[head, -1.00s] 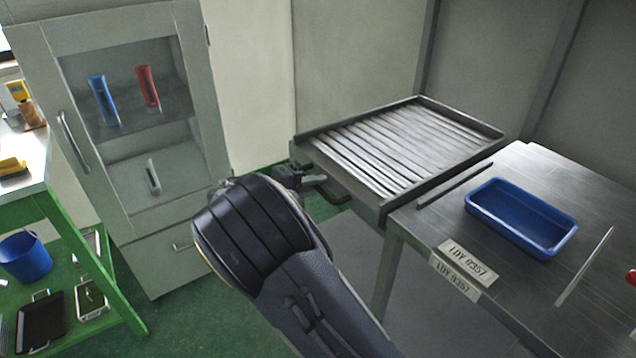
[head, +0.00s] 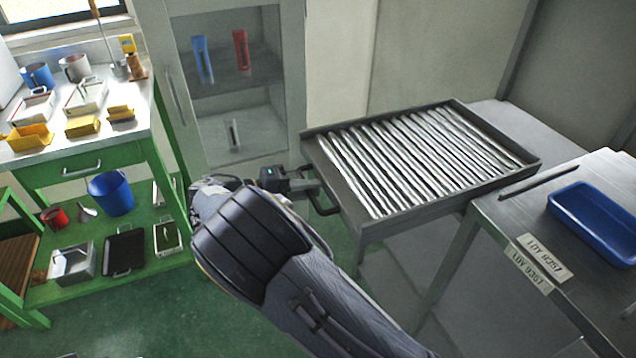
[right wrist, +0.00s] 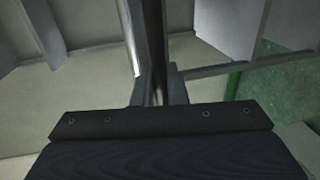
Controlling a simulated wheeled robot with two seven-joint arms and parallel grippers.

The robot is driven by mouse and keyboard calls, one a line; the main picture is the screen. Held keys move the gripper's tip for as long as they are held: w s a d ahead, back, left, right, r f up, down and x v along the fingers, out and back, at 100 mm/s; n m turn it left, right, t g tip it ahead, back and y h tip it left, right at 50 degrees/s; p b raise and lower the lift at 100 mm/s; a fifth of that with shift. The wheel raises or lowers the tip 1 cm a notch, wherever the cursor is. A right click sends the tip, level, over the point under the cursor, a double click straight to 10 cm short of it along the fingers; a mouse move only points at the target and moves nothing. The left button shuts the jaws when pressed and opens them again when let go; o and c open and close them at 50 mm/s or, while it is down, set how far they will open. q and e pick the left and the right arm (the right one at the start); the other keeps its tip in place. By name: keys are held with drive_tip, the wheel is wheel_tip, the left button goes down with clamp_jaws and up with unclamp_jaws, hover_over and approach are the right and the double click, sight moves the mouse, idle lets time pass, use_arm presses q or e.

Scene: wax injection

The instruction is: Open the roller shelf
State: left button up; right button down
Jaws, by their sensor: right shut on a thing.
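The roller shelf (head: 420,160) is a grey tray of shiny metal rollers, pulled out to the left of the table in the head view. Its dark bar handle (head: 322,196) is on its left front edge. My right gripper (head: 308,182) is shut on the handle. In the right wrist view, a metal bar (right wrist: 153,60), apparently the handle, runs up between the fingers of my right gripper (right wrist: 153,88). My left gripper is not in view.
A grey table (head: 510,225) with a blue tray (head: 595,222) stands at the right. A grey glass-door cabinet (head: 290,80) stands behind my right arm. A green workbench (head: 150,165) with trays, mugs and a blue bucket (head: 111,193) is at the left. Green floor lies open in front.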

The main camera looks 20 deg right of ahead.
drive_tip(key=shift+a, duration=0.4)
drive_tip(key=c, duration=1.5)
unclamp_jaws()
drive_tip(key=shift+c, duration=0.2)
drive_tip(key=v, duration=0.7)
drive_tip(key=shift+a, duration=0.4)
